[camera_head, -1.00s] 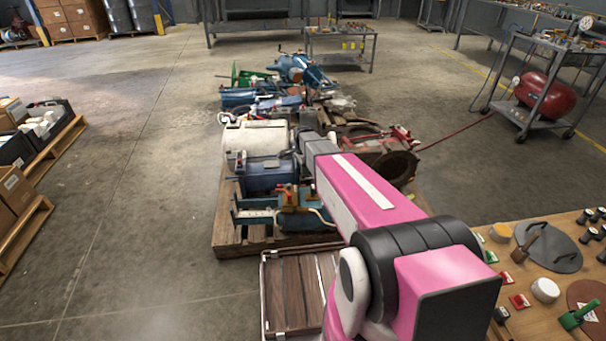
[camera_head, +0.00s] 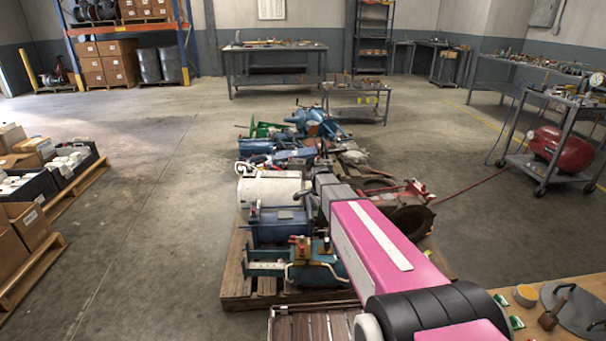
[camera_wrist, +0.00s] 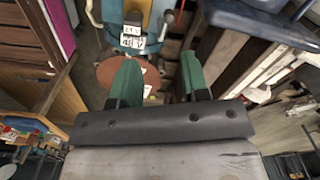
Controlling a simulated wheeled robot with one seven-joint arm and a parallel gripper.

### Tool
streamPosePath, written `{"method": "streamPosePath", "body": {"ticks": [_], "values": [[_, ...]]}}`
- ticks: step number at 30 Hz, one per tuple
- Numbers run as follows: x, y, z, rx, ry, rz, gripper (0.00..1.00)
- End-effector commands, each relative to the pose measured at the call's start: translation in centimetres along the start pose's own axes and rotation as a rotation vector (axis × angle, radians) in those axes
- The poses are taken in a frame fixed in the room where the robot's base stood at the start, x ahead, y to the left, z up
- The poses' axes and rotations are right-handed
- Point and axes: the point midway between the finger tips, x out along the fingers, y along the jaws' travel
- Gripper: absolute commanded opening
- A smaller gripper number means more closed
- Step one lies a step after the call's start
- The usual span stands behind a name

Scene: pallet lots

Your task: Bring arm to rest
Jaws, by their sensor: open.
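My gripper (camera_wrist: 158,80) shows in the wrist view with two green fingers spread apart and nothing between them. Past the fingers lie a brown disc (camera_wrist: 113,76), a blue part with a white label, and wooden slats. In the head view my pink arm reaches forward from the lower right over the pallet (camera_head: 236,285) of machine parts. Its far end overlaps the parts there, and the fingers are hidden in that view.
The pallet carries a white tank (camera_head: 268,187) and several blue machines. A wooden table (camera_head: 560,300) with small items stands at the lower right. A cart (camera_head: 545,170) holds a red compressor. Boxes on pallets (camera_head: 30,270) stand left. The floor (camera_head: 150,200) between is clear.

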Motion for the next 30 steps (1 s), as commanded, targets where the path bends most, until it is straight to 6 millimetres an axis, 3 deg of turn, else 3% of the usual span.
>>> {"method": "streamPosePath", "body": {"ticks": [12,18,23,30], "values": [[-2.4,16.7,3.6,-0.716,0.001,-0.002,0.42],[-3.5,22.8,5.1,-1.039,0.003,-0.002,0.42],[-3.9,24.9,5.6,-1.172,0.005,-0.003,0.42],[-3.9,25.1,5.6,-1.203,0.005,-0.003,0.42]]}}
